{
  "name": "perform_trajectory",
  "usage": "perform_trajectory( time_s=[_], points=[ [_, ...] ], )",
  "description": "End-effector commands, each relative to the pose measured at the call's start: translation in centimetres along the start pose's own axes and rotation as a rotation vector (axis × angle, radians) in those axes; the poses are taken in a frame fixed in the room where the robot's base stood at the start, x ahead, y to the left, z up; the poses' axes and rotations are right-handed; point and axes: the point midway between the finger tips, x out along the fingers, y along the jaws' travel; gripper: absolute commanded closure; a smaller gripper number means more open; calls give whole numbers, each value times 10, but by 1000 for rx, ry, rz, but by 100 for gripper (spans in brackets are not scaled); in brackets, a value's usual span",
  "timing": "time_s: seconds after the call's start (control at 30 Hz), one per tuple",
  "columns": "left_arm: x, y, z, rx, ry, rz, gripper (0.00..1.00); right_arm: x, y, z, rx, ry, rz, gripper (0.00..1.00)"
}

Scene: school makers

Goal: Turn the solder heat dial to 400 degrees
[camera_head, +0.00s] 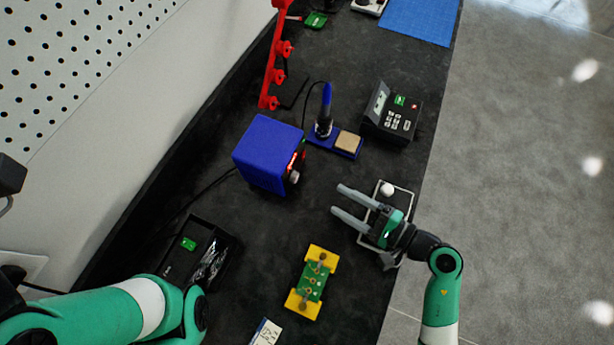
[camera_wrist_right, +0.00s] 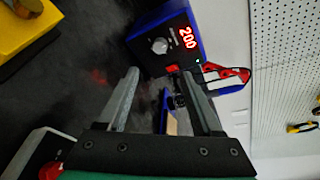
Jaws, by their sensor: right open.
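The blue solder station (camera_head: 267,153) stands on the dark bench near the middle in the head view. Its heat dial (camera_head: 294,176) is a light round knob on the right-facing front. In the right wrist view the station (camera_wrist_right: 194,20) shows a red display (camera_wrist_right: 187,37) reading 200, with the dial (camera_wrist_right: 160,46) beside it. My right gripper (camera_head: 339,199) is open and empty, to the right of the dial and apart from it. Its fingers also show in the right wrist view (camera_wrist_right: 162,84), pointing toward the station. My left arm enters at lower left; its gripper is not visible.
A soldering iron in its stand (camera_head: 324,125) with a sponge (camera_head: 348,141) is behind the station. A yellow board holder (camera_head: 303,302) and a black parts tray (camera_head: 226,262) are in front. Bare bench lies between gripper and dial.

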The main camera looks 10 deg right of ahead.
Motion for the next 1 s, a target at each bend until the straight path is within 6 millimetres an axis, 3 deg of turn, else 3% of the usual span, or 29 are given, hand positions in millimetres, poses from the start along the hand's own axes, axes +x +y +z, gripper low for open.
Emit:
perform_trajectory(
  time_s=[0.17,0.4,0.6,0.97,1.0],
  points=[
    [-4,0,4,1,0,-1,50,21,2,0,-2,-6,3,33],
    [-14,0,13,1,0,-1,50,76,2,0,-4,-7,1,33],
    [-19,0,18,1,0,-1,50,108,1,1,-2,-5,0,33],
    [-19,0,18,1,0,-1,50,116,-1,1,-1,-3,-1,33],
    [-19,0,18,1,0,-1,50,116,-1,1,-1,-3,-1,40]
  ],
)
